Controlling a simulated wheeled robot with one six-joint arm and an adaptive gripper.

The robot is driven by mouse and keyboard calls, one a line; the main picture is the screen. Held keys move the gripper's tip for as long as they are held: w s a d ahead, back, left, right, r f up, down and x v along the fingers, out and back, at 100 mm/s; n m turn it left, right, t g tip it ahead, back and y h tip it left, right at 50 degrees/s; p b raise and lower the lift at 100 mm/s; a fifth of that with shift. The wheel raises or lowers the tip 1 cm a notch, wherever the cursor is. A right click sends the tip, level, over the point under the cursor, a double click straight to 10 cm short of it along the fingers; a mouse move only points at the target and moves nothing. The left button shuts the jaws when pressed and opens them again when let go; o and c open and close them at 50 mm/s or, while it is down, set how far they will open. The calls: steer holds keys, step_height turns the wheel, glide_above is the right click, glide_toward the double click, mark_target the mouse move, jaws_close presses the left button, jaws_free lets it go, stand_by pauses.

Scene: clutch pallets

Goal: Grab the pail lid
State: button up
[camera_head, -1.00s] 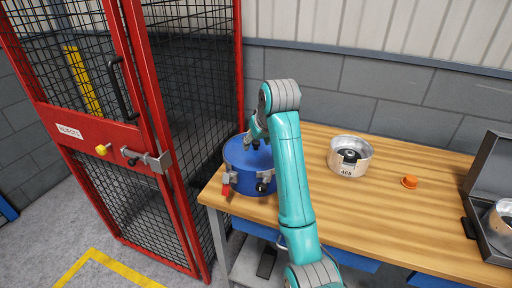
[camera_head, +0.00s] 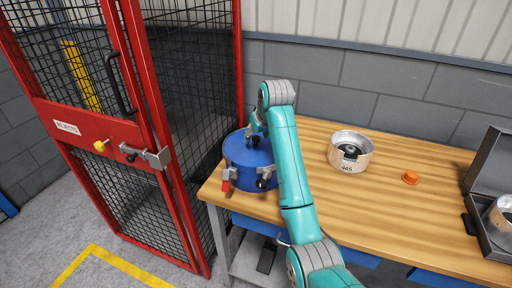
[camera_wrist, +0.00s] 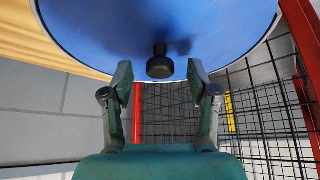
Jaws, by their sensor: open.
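The blue pail (camera_head: 252,180) stands on the left end of the workbench, with its blue lid (camera_head: 237,149) on top. The lid fills the top of the wrist view (camera_wrist: 100,28), and a black knob (camera_wrist: 160,66) stands out from it. My gripper (camera_wrist: 160,74) is open and empty, its two fingers on either side of the knob with a gap on each side. I cannot tell how deep the knob sits between them. In the head view my gripper (camera_head: 251,132) is just above the lid, and my arm hides the pail's right side.
Latches with red and black ends hang on the pail's front. The wooden workbench (camera_head: 400,215) also holds a silver round housing (camera_head: 350,163), an orange cap (camera_head: 411,177) and an open dark case (camera_head: 490,235). A red mesh cage (camera_head: 170,225) stands close on the left.

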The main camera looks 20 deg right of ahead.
steer(key=shift+x, duration=1.1)
jaws_close()
steer(key=shift+r, duration=0.15)
